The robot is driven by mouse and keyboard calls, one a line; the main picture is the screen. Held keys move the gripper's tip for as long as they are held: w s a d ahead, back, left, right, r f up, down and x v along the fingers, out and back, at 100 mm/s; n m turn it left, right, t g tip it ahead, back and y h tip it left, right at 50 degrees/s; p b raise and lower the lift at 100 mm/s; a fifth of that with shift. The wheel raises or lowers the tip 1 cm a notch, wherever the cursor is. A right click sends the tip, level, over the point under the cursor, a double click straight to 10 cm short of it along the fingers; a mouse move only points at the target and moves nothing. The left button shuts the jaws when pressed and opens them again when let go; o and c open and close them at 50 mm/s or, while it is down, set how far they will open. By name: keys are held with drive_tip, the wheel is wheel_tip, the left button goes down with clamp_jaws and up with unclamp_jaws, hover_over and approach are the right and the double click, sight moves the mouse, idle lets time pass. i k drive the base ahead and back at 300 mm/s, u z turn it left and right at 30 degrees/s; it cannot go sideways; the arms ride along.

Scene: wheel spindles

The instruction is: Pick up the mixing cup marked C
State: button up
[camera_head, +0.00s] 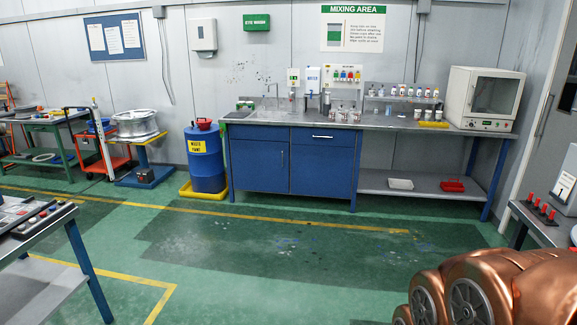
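Several small pale cups (342,115) with dark contents or lids stand together on the grey top of the blue workbench (290,121), below the right part of the mixing area wall fittings. They are too small for any letter to be read, so I cannot tell which one is marked C. Small bottles (402,91) stand on a shelf to their right, and a few more small containers stand below it. My gripper is not in view.
Open green floor (290,250) lies before the bench. A blue drum (206,165) stands left of it. A white oven (484,100) is on its right end. A table (40,240) is near left; another surface with red-handled items (540,212) is at right.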

sight(357, 118)
drive_tip(key=z, duration=0.15)
drive_tip(key=i, duration=1.75)
drive_tip(key=z, duration=0.25)
drive_tip(key=i, duration=2.1)
drive_tip(key=z, duration=0.05)
